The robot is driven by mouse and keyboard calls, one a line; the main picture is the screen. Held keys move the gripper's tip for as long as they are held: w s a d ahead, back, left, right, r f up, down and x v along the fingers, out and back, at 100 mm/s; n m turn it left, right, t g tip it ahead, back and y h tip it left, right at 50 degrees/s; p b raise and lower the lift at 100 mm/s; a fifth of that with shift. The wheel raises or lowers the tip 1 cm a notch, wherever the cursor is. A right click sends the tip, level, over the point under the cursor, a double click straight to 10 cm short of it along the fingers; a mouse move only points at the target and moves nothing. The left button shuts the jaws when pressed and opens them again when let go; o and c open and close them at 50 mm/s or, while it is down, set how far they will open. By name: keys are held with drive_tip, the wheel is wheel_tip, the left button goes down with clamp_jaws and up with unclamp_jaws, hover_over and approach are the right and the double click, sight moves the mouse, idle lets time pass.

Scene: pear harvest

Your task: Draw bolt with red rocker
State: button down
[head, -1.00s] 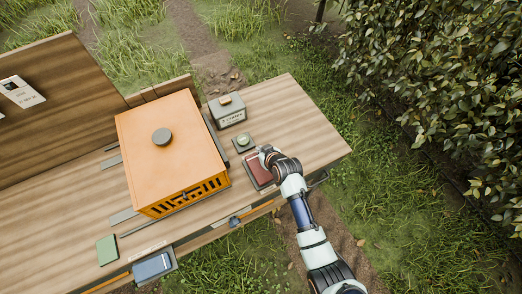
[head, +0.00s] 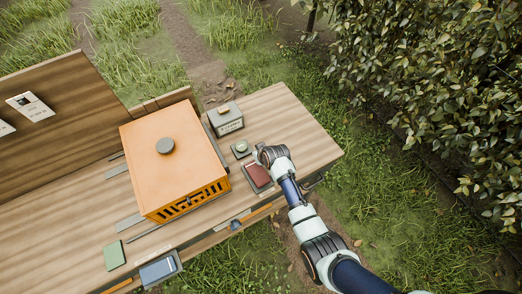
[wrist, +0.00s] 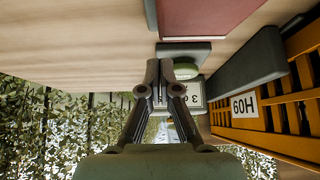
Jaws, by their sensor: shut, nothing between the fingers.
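The red rocker (head: 258,175) is a flat dark-red plate on a dark base, on the wooden bench right of the orange crate. In the wrist view its red face (wrist: 210,14) fills part of the top edge. My gripper (wrist: 160,68) is shut and empty, with its fingertips together. In the head view my gripper (head: 262,151) is at the far end of the rocker, near a round green button (head: 242,147) on a grey base. The button also shows in the wrist view (wrist: 187,71), just right of the fingertips. I cannot tell which part is the bolt.
The orange crate (head: 165,170) with a grey knob stands left of the rocker. A grey labelled box (head: 227,119) stands beyond the button. A green block (head: 115,255) and a blue block (head: 158,269) are at the front left. The bench's right end is clear, with a hedge (head: 430,90) beyond.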

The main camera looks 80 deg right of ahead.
drive_tip(key=r, duration=0.1)
drive_tip(key=r+p, duration=0.1)
drive_tip(key=r, duration=0.1)
drive_tip(key=shift+w+d+r+p, duration=0.2)
drive_tip(key=shift+w+d+p, duration=0.05)
drive_tip(key=shift+p, duration=0.1)
drive_tip(key=p+v, duration=0.1)
drive_tip(key=v, duration=0.8)
